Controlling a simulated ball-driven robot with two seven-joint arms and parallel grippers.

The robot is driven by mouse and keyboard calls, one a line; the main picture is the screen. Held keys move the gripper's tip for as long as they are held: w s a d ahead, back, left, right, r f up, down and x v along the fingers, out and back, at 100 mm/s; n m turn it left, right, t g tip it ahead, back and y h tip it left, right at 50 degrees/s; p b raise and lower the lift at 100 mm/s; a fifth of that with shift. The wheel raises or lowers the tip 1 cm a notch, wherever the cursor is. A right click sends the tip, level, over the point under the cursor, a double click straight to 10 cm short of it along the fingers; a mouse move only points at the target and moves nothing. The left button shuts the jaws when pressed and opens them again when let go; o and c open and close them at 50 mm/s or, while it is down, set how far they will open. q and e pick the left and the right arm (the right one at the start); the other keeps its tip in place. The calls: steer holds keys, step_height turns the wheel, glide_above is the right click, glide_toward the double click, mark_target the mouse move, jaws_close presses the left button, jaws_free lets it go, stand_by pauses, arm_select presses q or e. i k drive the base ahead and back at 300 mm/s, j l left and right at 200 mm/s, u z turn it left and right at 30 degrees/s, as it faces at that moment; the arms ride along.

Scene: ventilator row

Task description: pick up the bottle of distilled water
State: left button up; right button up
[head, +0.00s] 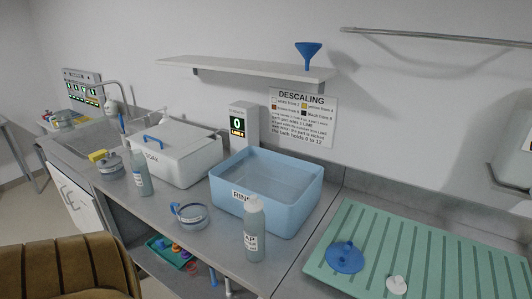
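Two similar pale grey-green bottles with white labels stand upright on the grey counter. One bottle (254,232) is at the counter's front, just before the blue RINSE basin; its label seems to end in "AP", but I cannot read it fully. The other bottle (141,174) stands farther left, in front of the white SOAK box. Its label is too small to read, so I cannot tell which bottle is the distilled water. Neither of my grippers shows in the head view.
The blue basin (305,198) and white lidded box (190,163) stand behind the bottles. A clear, blue-rimmed mask-like item (190,214) lies between them. A green ribbed mat (430,250) is at right. A brown padded chair back (70,270) stands at front left.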

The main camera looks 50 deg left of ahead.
mark_target(140, 168)
steer(key=u, duration=0.4)
steer(key=j+u, duration=0.1)
steer(key=u, duration=0.3)
steer(key=k+u, duration=0.1)
steer(key=u, duration=0.3)
steer(key=j+u, duration=0.15)
steer(key=u, duration=0.7)
